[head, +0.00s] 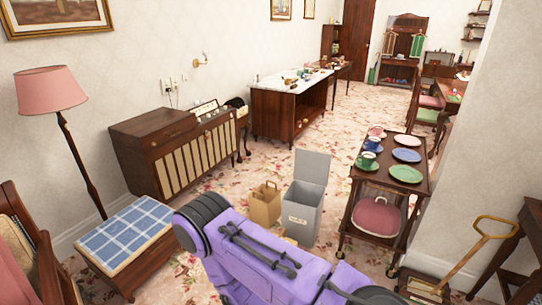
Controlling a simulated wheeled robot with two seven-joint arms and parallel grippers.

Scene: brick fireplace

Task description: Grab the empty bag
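A brown paper bag (265,204) with handles stands upright on the carpet near the middle of the view, to the left of a grey bin. Its top is open, but I cannot tell whether anything is inside. My purple arm crosses the foreground in front of the bag and the bin. Neither gripper can be made out.
The grey bin (302,213) has its lid up. A wooden trolley (412,177) with plates and cups stands to the right. A radio cabinet (178,150) and a blue-checked stool (124,233) are on the left. Floral carpet (272,160) is clear behind the bag.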

